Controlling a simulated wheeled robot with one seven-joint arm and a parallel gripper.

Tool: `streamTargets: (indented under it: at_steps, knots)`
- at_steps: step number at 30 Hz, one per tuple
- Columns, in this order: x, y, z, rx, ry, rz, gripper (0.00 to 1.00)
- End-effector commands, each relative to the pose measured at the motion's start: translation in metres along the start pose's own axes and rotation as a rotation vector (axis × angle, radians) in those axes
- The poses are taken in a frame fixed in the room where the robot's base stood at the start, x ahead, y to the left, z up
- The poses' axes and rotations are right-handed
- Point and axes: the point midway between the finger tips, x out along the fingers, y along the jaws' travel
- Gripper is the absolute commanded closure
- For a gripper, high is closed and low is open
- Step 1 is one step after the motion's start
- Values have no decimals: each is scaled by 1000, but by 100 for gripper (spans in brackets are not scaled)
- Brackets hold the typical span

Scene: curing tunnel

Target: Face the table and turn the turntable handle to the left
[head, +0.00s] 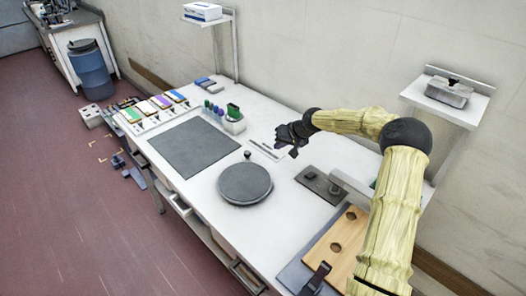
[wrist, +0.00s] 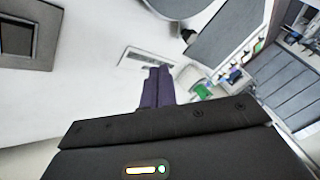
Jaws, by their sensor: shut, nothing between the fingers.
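The turntable (head: 245,184) is a dark grey disc on the white table (head: 212,198), near the table's middle. Its handle, a small dark knob (head: 248,155), stands at the disc's far edge. In the wrist view, part of the turntable (wrist: 182,6) is cut off at the top, with the knob (wrist: 189,36) below it. My gripper (head: 279,146) is to the right of the knob, apart from it, above the table. Its purple fingers are together and empty in the wrist view (wrist: 155,84).
A dark mat (head: 195,148) lies left of the turntable. A white holder with green and purple items (head: 234,125) stands behind. A grey plate (head: 318,184) and a wooden board with holes (head: 345,248) are at right. Wall shelves (head: 447,97) rise behind the table.

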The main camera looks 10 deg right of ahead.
Motion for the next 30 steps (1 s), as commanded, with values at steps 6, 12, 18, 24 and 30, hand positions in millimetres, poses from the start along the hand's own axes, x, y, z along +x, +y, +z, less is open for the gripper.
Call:
streamTargets:
  at_steps: [6, 12, 18, 24, 30]
  knots:
    - [22, -1, 0, 0, -2, -2, 100]
    - [54, -1, 0, 1, -3, -1, 100]
    - [84, -1, 0, 2, -3, -2, 100]
    - [104, -18, -1, -3, -2, -1, 100]
    - [115, -34, 0, 0, -1, 0, 100]
